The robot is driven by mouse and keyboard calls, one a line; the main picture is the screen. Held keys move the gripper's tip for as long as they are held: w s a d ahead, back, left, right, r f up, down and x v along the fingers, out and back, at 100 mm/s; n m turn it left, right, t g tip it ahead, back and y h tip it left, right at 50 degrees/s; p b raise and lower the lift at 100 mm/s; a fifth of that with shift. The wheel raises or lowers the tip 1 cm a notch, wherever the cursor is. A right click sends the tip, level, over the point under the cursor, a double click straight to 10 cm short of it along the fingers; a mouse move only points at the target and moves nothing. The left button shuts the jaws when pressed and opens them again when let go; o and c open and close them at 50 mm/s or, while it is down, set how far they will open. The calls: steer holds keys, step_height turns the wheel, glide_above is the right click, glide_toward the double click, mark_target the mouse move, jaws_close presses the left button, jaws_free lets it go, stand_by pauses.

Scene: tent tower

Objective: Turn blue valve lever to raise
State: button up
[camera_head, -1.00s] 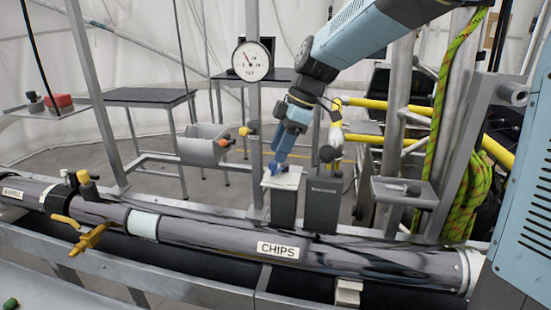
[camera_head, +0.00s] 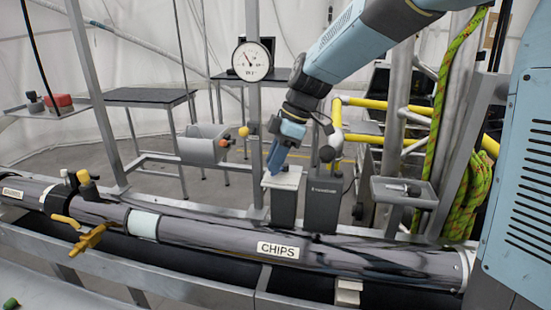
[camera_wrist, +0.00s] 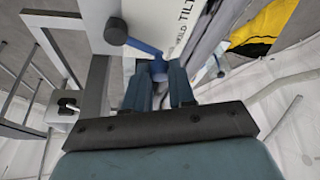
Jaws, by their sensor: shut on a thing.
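The blue valve lever shows in the wrist view (camera_wrist: 158,66) between the fingertips of my gripper (camera_wrist: 160,88). A blue bar runs up and left from it to a dark round knob (camera_wrist: 116,31). The lever sits at a white panel with partly visible black lettering that reads "TILT". My gripper is shut on the lever. In the head view my gripper (camera_head: 276,160) points down at the white-topped box (camera_head: 284,180) behind the pipe. There the lever is mostly hidden by the fingers.
A long dark pipe (camera_head: 370,258) labelled "CHIPS" crosses the front. A dial gauge (camera_head: 253,61) hangs above left of my gripper. A dark grey box (camera_head: 322,203) stands just right of the white-topped box. Yellow rails (camera_head: 370,140) and a small tray (camera_head: 405,192) are to the right.

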jaws_close()
steer(key=shift+w, duration=0.1)
steer(key=shift+w+a+m+t, duration=0.15)
steer(key=shift+a+m+t, duration=0.15)
steer(key=shift+m, duration=0.45)
steer(key=shift+w+a+m+t, duration=0.2)
steer(key=shift+m+t, duration=0.15)
steer(key=shift+m, duration=0.45)
steer(key=shift+w+a+m+t, duration=0.2)
steer(key=shift+m+t, duration=0.15)
steer(key=shift+m, duration=0.4)
steer(key=o, duration=0.6)
jaws_free()
steer(key=v, duration=1.3)
steer(key=shift+d+r, duration=0.15)
steer(key=shift+r, duration=0.2)
